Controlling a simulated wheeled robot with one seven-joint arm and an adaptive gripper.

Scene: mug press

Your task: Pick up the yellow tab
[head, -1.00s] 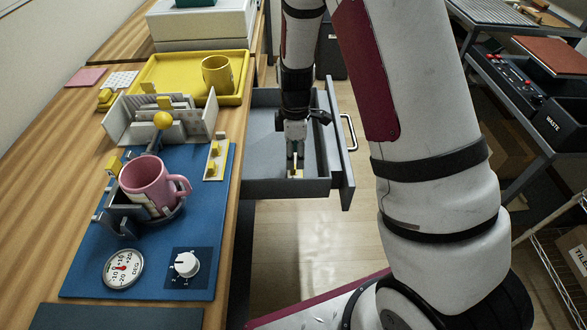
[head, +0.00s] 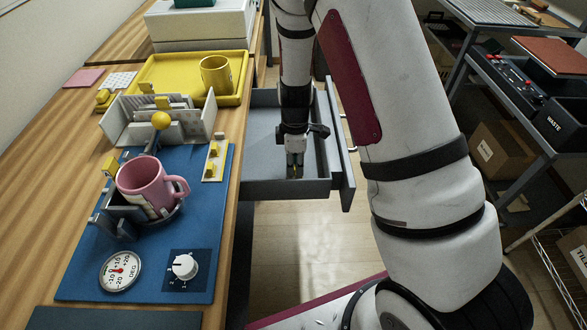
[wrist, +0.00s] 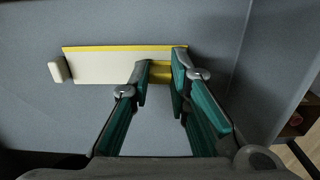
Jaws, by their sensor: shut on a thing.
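My gripper (head: 295,172) reaches down into the open grey drawer (head: 262,188). In the wrist view, its green-padded fingers (wrist: 160,84) are shut on the yellow tab (wrist: 160,73), which shows between them. The tab sits against a cream plate with a yellow edge (wrist: 105,66) on the drawer floor. The fingers hide part of the tab and plate. I cannot tell whether the tab is lifted.
The drawer walls stand close around my gripper. To the left, the worktop carries a pink mug (head: 147,184) in the press on a blue mat (head: 90,265), and a yellow mug (head: 215,74) on a yellow tray (head: 160,68). A shelf unit stands at the right.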

